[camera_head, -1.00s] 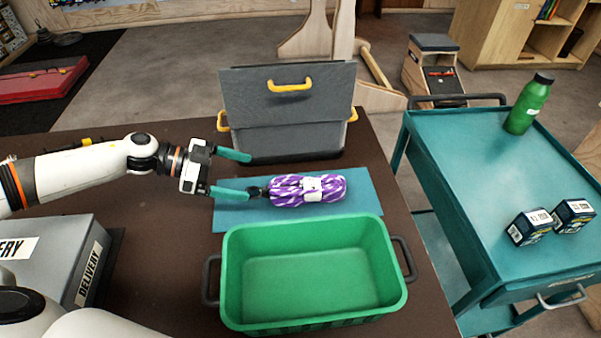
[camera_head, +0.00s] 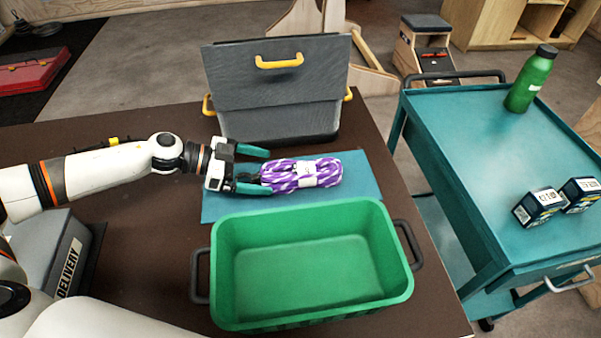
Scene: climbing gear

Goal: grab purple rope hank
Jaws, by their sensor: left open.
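The purple and white rope hank (camera_head: 290,176) lies on a teal mat (camera_head: 362,178) on the dark table, with a white band around its middle. My left gripper (camera_head: 266,170) comes in from the left, its two teal fingers apart. The fingertips are at the left end of the hank, one on its far side and one on its near side. I cannot tell whether they touch it. My right gripper is not in view.
An empty green crate (camera_head: 312,215) with dark handles stands just in front of the mat. A grey box (camera_head: 278,90) with yellow handles stands behind it. A grey delivery box (camera_head: 72,255) is at left. A teal cart (camera_head: 450,150) stands at right.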

